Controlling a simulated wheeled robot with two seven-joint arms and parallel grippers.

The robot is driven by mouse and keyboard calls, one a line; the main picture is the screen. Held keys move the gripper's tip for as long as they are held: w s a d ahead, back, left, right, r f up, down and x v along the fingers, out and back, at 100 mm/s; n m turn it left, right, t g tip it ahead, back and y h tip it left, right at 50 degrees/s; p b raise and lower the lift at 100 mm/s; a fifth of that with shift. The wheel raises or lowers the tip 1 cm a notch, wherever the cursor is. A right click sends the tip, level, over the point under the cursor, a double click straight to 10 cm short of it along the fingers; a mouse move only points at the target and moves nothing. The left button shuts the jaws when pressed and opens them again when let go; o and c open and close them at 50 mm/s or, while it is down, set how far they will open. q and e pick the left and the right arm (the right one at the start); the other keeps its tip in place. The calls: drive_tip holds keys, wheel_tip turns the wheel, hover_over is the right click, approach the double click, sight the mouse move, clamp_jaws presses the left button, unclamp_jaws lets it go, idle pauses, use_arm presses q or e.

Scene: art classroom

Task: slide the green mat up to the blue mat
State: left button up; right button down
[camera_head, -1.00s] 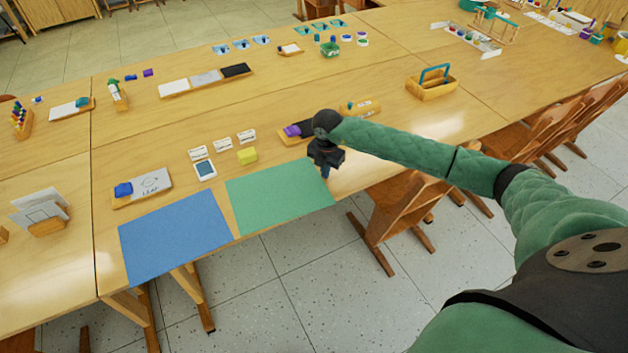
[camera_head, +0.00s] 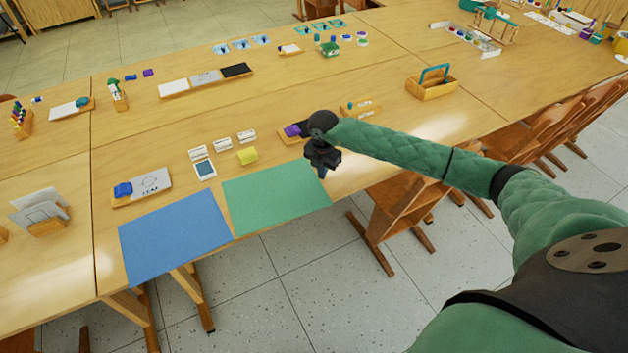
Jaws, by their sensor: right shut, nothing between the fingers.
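The blue mat (camera_head: 175,237) lies flat at the front edge of the table. The green mat (camera_head: 275,198) lies flat just to its right, turned slightly against it. A thin strip of wood shows between them at the far end. It narrows toward the front edge, where I cannot tell whether they touch. My right gripper (camera_head: 322,174) is shut and points down at the right edge of the green mat. Its fingertips are at or on that edge; contact is hard to tell. My left gripper is not in view.
Behind the mats are a yellow block (camera_head: 247,157), small white cards (camera_head: 222,143) and a tray with a blue item (camera_head: 124,189). A chair (camera_head: 392,215) stands below the front edge.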

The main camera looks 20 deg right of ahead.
drive_tip(key=shift+a, duration=0.45)
idle(0.5)
drive_tip(key=shift+d, duration=0.55)
drive_tip(key=shift+r, duration=0.1)
drive_tip(key=shift+r+p, duration=1.35)
drive_tip(key=shift+r, duration=2.05)
